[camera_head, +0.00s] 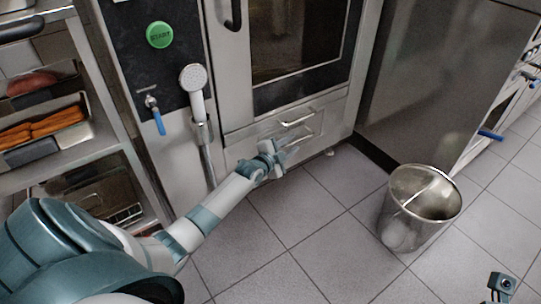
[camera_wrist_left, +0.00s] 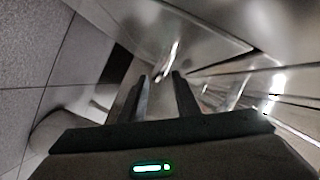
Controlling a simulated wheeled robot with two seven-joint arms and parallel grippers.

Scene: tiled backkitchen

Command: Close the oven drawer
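The oven (camera_head: 305,40) stands at the back centre, with a dark glass door. Its steel drawer (camera_head: 313,124) is at the bottom, with a bar handle (camera_head: 298,119) on its front. I cannot tell surely how far the drawer stands out. My left gripper (camera_head: 290,148) is in front of the drawer's lower part, below the handle, and covers some of it. In the left wrist view the two fingers of my left gripper (camera_wrist_left: 160,83) are apart with nothing between them. A blurred shiny bar, perhaps the handle (camera_wrist_left: 171,63), shows just beyond the fingertips.
A metal bin (camera_head: 398,236) stands on the tiled floor to the right. A shelf rack with trays (camera_head: 84,130) is at the left. A hand shower (camera_head: 196,85) hangs beside the oven. The floor (camera_head: 310,220) before the oven is clear.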

